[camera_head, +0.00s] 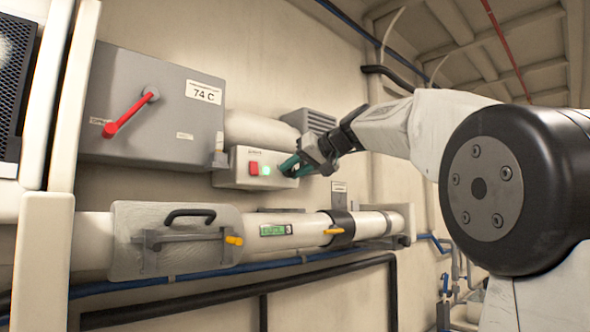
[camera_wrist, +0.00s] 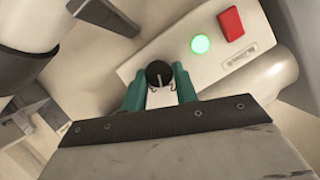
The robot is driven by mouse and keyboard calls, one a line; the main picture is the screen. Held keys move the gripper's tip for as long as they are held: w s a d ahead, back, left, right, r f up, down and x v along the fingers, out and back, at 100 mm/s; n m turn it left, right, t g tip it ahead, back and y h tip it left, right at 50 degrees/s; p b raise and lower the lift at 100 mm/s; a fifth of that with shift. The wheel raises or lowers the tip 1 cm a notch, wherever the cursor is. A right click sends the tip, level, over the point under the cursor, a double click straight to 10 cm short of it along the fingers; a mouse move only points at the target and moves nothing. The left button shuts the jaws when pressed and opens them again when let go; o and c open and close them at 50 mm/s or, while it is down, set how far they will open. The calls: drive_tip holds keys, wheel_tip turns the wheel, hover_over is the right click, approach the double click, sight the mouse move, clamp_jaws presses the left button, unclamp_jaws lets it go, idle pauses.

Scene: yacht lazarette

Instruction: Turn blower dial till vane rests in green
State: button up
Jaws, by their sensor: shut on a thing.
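The blower dial (camera_wrist: 159,73) is a small black knob with a pale pointer line, on a pale control box (camera_head: 230,176) with a red switch (camera_head: 253,168) and a lit green lamp (camera_head: 265,170). My gripper (camera_head: 290,166) reaches the right end of the box. In the wrist view its teal fingers (camera_wrist: 158,82) are shut on the dial, one on each side. In the head view the fingers hide the dial. A small green window (camera_head: 272,230) marked beside a 3 sits on the white duct (camera_head: 300,232) below. I cannot make out a vane in it.
A grey cabinet (camera_head: 150,110) with a red lever (camera_head: 125,116) and a "74 C" label hangs at the left. A hatch with a black handle (camera_head: 190,214) and a dark clamp (camera_head: 341,228) are on the duct. Dark pipes run below it.

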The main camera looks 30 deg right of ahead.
drive_tip(key=m, duration=0.1)
drive_tip(key=m+y, duration=0.1)
drive_tip(key=shift+d+f+m+y, duration=0.1)
drive_tip(key=shift+d+m+y, duration=0.1)
drive_tip(key=shift+m+y, duration=0.1)
drive_tip(key=shift+f+m+t+y, duration=0.1)
drive_tip(key=shift+m+t+y, duration=0.2)
drive_tip(key=shift+m+y, duration=0.85)
drive_tip(key=shift+m+h, duration=0.25)
drive_tip(key=shift+m, duration=0.1)
drive_tip(key=o, duration=0.9)
drive_tip(key=shift+o, duration=0.2)
drive_tip(key=v, duration=0.7)
drive_tip(key=shift+s+d, duration=0.2)
drive_tip(key=shift+s, duration=0.1)
